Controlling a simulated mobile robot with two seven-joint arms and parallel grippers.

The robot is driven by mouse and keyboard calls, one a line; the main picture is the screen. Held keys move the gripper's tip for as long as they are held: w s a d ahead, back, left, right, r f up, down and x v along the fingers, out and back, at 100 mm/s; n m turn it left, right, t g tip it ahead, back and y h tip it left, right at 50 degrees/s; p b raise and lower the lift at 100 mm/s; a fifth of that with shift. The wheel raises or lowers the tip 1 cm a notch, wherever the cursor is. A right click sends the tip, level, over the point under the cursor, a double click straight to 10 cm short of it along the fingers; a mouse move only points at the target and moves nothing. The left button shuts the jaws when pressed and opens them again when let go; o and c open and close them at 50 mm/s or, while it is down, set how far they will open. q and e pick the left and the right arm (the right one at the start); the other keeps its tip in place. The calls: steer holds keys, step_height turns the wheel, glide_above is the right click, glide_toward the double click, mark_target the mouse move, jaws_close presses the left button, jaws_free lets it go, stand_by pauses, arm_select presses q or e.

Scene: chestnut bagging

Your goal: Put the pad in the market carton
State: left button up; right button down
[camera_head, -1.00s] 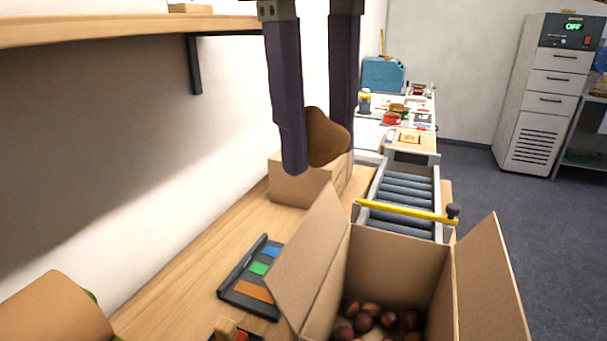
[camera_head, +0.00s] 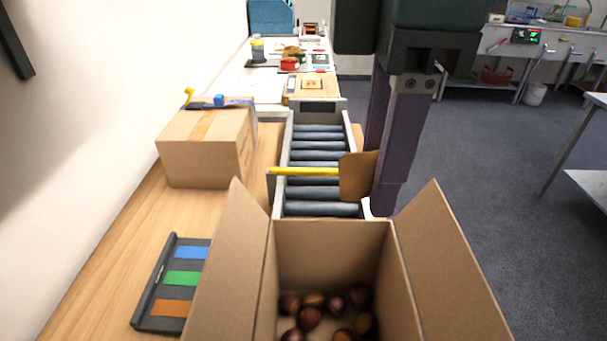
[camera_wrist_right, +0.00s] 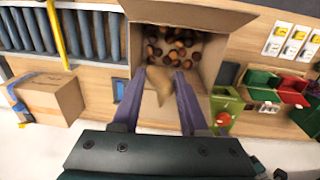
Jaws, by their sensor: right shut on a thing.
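The pad is a brown, kraft-coloured piece (camera_head: 357,177) between the fingers of my right gripper (camera_head: 383,190). In the right wrist view the pad (camera_wrist_right: 159,82) sits between the two purple fingers (camera_wrist_right: 158,90). The right gripper is shut on it. The open carton (camera_head: 330,236) stands in the foreground with its flaps spread and several chestnuts on its floor. In the head view the pad shows above the carton's far wall, apart from it. In the right wrist view the pad overlaps the edge of the carton (camera_wrist_right: 208,62). My left gripper is not in view.
A roller conveyor (camera_head: 318,152) with a yellow bar (camera_head: 303,171) lies behind the carton. A closed box (camera_head: 205,150) stands at the left, and a tray with coloured strips (camera_head: 160,285) lies before it. The wrist view shows green (camera_wrist_right: 228,103) and red bins (camera_wrist_right: 292,90).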

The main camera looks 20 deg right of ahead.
step_height(320, 180, down, 3)
steer(key=s+a+n, duration=0.1)
steer(key=a+n, duration=0.1)
steer(key=n, duration=0.4)
arm_select(q)
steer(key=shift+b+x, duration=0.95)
steer(key=shift+b, duration=0.05)
arm_select(e)
steer(key=n, duration=0.3)
glide_above(333, 337)
steer(key=s, duration=0.1)
steer(key=shift+y, duration=0.3)
steer(key=f, duration=1.8)
steer(key=shift+s+a, duration=0.15)
steer(key=shift+a, duration=0.2)
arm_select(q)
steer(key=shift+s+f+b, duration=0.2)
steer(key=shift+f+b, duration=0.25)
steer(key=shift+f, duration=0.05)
arm_select(e)
steer(key=shift+f, duration=1.8)
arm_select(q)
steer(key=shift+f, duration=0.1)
arm_select(e)
steer(key=shift+f, duration=0.2)
steer(key=shift+c, duration=2.2)
jaws_free()
